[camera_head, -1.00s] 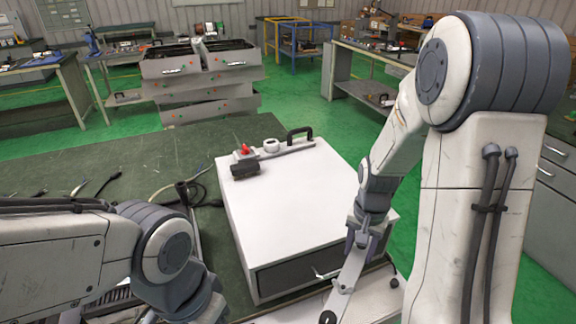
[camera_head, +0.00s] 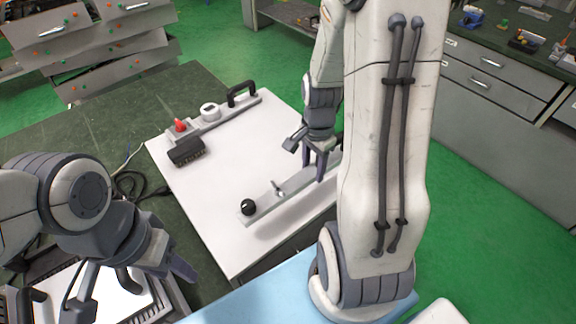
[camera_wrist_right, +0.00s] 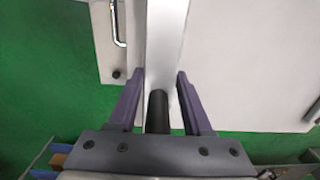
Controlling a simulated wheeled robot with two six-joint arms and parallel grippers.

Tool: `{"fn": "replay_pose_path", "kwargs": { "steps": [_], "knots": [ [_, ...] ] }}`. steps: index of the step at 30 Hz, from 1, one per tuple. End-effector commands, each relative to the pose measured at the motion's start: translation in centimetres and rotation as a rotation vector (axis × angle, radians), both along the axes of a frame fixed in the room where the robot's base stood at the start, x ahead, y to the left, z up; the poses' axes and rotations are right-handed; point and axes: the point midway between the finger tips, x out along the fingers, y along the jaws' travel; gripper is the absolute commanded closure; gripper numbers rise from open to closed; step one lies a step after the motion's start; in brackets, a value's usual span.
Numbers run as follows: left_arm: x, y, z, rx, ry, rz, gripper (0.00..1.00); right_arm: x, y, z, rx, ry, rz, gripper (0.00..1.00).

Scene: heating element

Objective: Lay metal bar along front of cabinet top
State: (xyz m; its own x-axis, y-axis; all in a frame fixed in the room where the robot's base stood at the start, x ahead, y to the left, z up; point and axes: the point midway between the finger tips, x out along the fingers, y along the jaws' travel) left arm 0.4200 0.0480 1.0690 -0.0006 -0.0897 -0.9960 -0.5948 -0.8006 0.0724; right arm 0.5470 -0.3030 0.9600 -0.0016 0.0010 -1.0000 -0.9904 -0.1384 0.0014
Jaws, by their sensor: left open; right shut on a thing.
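The metal bar (camera_head: 295,193) has a black knob at its left end and a small lever near it. My right gripper (camera_head: 320,168) is shut on it toward its right part. The bar lies over the front part of the white cabinet top (camera_head: 205,215), roughly along the front edge. A soft shadow shows by it; I cannot tell whether it touches. In the right wrist view the bar (camera_wrist_right: 167,40) runs between the fingers (camera_wrist_right: 160,95). The bar's right end is hidden behind my arm in the head view. My left gripper (camera_head: 130,290) is open and empty, left of the cabinet.
Along the back of the cabinet top is a strip with a black handle (camera_head: 241,93), a white dial (camera_head: 210,111), a red part (camera_head: 181,126) and a black block (camera_head: 187,152). The middle of the top is clear. A framed panel (camera_head: 125,300) and cables lie at lower left.

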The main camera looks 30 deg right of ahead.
Motion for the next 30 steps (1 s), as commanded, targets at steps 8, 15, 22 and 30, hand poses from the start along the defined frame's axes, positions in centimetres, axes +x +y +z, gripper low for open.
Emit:
{"fn": "replay_pose_path", "kwargs": {
  "steps": [8,15,22,30],
  "knots": [
    [0.0,0.0,0.8,0.000,0.000,0.000,0.50,5.0,1.3,-3.0,0.000,0.001,0.003,1.00],
    [0.0,0.0,1.0,0.000,0.000,0.000,0.50,5.6,1.4,-5.0,0.001,0.003,0.001,1.00],
    [0.0,0.0,1.3,0.000,0.000,0.000,0.50,5.6,1.3,-7.4,0.000,0.000,0.000,1.00],
    [0.0,0.0,1.2,0.000,0.000,0.000,0.50,5.6,1.3,-7.5,-0.001,-0.002,0.000,1.00]
  ]
}}
